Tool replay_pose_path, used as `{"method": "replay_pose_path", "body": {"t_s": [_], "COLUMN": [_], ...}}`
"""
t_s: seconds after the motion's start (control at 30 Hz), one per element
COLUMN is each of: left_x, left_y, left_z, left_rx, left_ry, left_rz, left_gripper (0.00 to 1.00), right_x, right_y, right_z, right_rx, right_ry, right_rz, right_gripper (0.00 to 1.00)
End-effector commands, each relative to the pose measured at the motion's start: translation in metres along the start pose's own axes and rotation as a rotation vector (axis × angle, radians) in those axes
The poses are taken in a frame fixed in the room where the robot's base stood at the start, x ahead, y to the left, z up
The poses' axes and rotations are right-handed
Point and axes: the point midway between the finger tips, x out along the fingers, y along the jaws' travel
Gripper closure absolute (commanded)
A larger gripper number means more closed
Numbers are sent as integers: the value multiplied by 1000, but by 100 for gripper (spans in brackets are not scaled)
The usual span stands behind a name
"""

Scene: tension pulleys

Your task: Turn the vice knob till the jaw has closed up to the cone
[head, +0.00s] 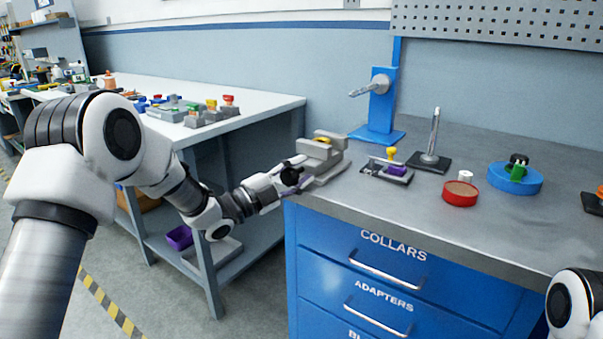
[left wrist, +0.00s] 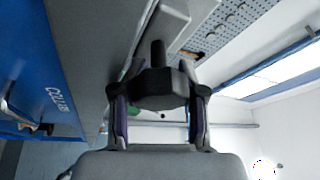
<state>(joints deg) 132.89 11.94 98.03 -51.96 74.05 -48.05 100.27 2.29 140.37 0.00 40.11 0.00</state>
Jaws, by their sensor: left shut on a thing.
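The grey vice (head: 326,153) stands at the left corner of the workbench. A yellow piece (head: 322,140), which may be the cone, shows low between its jaws; most of it is hidden, and I cannot tell whether the jaw touches it. The black vice knob (head: 291,175) is at the vice's near left end. My left gripper (head: 290,179) is shut on the knob. In the left wrist view the dark, lobed knob (left wrist: 160,88) sits between the two purple-padded fingers (left wrist: 158,112), with its shaft running toward the vice. My right gripper is out of view.
Right of the vice are a small fixture with yellow and purple parts (head: 388,167), a metal post (head: 431,150), a red round tray (head: 460,194) and a blue round base (head: 515,180). A blue stand (head: 382,110) is behind. The bench front (head: 430,230) is clear.

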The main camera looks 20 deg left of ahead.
Motion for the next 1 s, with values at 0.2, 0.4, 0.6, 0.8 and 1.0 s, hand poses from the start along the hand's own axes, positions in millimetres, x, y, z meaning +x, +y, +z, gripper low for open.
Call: {"method": "replay_pose_path", "body": {"t_s": [0.2,0.4,0.6,0.8,1.0], "left_x": [0,0,0,0,-1], "left_y": [-10,-10,-10,-8,-5], "left_z": [3,3,3,3,4], "left_rx": [6,6,6,4,1], "left_ry": [-7,-7,-7,-9,-11], "left_rz": [-21,-22,-22,-18,-13], "left_gripper": [94,94,94,44,44], "right_x": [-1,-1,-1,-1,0], "right_y": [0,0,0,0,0], "right_z": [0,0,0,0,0], "right_rx": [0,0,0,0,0], "right_ry": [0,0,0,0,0], "right_rz": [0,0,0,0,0], "right_gripper": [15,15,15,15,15]}}
